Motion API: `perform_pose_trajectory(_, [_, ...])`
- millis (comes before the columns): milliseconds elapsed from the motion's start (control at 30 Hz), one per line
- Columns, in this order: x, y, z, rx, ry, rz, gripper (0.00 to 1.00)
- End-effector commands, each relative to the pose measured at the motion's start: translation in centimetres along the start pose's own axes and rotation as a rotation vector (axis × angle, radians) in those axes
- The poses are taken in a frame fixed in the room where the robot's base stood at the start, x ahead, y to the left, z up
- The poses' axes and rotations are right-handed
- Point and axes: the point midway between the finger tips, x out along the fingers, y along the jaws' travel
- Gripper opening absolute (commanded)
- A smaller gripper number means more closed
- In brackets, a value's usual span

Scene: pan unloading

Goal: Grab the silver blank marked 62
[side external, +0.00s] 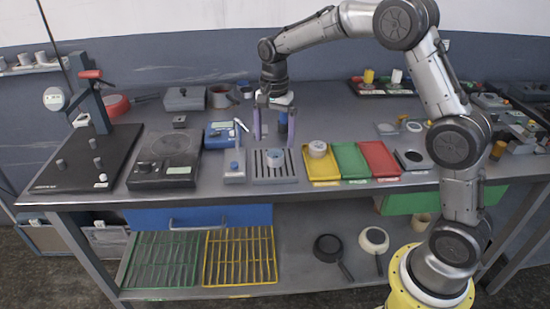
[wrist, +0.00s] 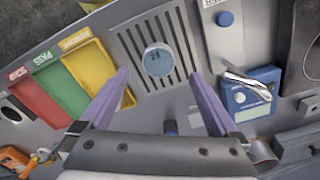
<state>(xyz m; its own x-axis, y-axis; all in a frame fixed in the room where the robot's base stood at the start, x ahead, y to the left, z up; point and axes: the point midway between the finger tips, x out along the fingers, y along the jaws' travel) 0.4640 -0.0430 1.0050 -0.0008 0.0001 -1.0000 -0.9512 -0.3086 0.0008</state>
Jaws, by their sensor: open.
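A silver round blank (wrist: 157,60) lies on a slotted grey plate (wrist: 182,30) in the wrist view. A small dark mark is on its top, too small to read surely. In the side view the same blank (side external: 274,158) sits on the slotted plate (side external: 262,180). My gripper (side external: 273,141) is open and empty above the plate, its purple fingers pointing down. In the wrist view the fingertips (wrist: 160,75) lie to either side of the blank, apart from it.
Green (side external: 350,161) and red (side external: 380,159) trays adjoin the yellow one. Left of the slotted plate are a grey device with a blue knob (side external: 234,166), a blue meter (side external: 217,135) and a scale (side external: 165,170). A black board (side external: 70,178) holds several grey cylinders.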

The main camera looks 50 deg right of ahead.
Motion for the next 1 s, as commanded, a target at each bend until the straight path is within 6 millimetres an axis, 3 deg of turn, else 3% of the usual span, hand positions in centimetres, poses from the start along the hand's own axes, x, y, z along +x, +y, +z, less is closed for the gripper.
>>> perform_pose_trajectory(400, [4.8,0.3,-0.1,0.000,0.000,0.001,0.97])
perform_pose_trajectory(700, [5.3,0.2,-0.1,0.000,0.000,-0.001,0.97])
perform_pose_trajectory(1000, [5.2,0.2,-0.1,0.000,0.000,-0.001,0.45])
